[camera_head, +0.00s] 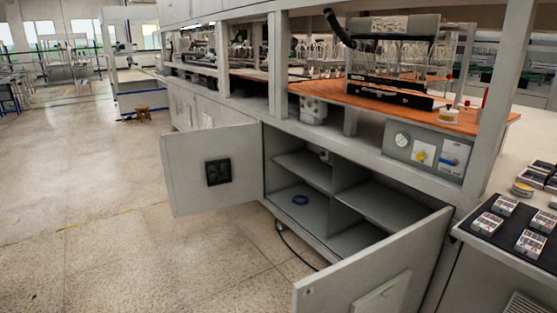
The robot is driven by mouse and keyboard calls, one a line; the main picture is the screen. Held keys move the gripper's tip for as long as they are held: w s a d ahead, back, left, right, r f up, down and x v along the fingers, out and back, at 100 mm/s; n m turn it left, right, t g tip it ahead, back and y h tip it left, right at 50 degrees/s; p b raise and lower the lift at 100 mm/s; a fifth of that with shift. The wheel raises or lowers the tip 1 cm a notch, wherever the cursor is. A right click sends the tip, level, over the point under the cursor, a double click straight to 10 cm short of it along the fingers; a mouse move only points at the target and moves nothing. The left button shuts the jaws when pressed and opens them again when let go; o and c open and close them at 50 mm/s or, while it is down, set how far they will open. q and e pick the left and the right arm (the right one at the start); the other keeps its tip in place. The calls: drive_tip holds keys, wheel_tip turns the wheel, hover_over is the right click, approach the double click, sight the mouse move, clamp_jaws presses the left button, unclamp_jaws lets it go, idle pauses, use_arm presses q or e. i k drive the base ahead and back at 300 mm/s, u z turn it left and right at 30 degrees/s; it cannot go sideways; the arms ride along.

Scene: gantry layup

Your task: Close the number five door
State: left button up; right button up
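A grey lab bench cabinet stands open with two swung-out doors. The left door (187,187) stands wide open toward the floor area and carries a black square fitting (218,172). The right door (379,262) also stands open toward me, with a pale rectangular panel low on its face; its bottom is cut off by the frame. I cannot read a number five on either door. Neither of my grippers is in view.
The speckled floor (110,240) on the left is clear. A dark cable (292,247) runs on the floor beneath the cabinet. At right, a bench with a black mat (487,244) holds several small boxes.

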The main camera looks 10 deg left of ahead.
sight(186, 157)
drive_tip(key=u, duration=1.55)
drive_tip(key=i, duration=7.65)
drive_tip(key=z, duration=3.95)
